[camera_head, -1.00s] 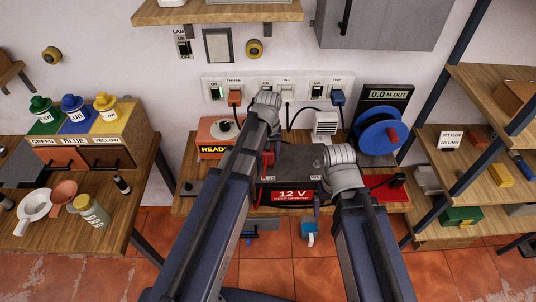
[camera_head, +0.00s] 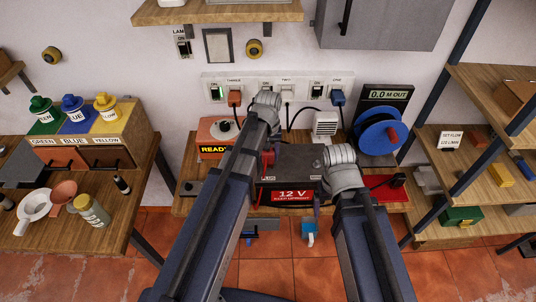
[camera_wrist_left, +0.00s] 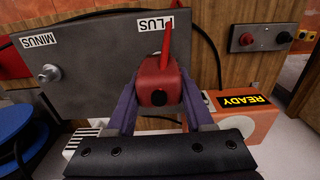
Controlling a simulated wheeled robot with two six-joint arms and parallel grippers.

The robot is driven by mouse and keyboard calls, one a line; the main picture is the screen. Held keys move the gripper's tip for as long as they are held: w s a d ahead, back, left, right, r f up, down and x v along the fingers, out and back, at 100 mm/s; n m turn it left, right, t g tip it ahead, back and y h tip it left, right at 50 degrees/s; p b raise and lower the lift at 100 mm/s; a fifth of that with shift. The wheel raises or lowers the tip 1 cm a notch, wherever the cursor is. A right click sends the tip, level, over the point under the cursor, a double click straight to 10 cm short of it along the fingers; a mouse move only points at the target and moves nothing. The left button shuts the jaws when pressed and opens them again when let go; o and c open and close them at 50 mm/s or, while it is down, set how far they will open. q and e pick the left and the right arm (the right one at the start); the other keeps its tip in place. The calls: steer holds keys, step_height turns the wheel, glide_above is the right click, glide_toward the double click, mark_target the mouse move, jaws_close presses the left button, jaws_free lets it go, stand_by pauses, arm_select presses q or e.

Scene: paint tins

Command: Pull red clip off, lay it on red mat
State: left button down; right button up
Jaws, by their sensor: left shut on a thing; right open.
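My left gripper (camera_wrist_left: 158,98) is shut on the red clip (camera_wrist_left: 160,75), a red block with a thin upright red part, between its purple fingers. The clip is at the PLUS label of the grey battery (camera_wrist_left: 85,65); whether it still touches the terminal is hidden. In the head view the battery (camera_head: 290,195) stands on the bench, and a bit of red clip (camera_head: 268,160) shows beside my left arm, which hides the fingers. The red mat (camera_head: 380,183) lies right of the battery. My right gripper (camera_head: 317,206) is open near the battery's front right corner, partly hidden by its arm.
An orange box reading READY (camera_head: 214,138) stands left behind the battery. A blue reel (camera_head: 378,137) and a meter (camera_head: 386,97) stand at the back right. A dark cable with a red-and-black piece (camera_head: 398,180) lies at the mat. Sockets with plugs line the wall.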

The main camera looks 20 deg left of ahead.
arm_select(q)
steer(key=shift+r, duration=0.1)
steer(key=shift+r+p, duration=1.7)
steer(key=shift+p, duration=0.1)
steer(key=shift+r, duration=0.1)
step_height(320, 180, up, 4)
steer(key=p, duration=0.4)
steer(key=shift+f, duration=0.25)
stand_by(0.4)
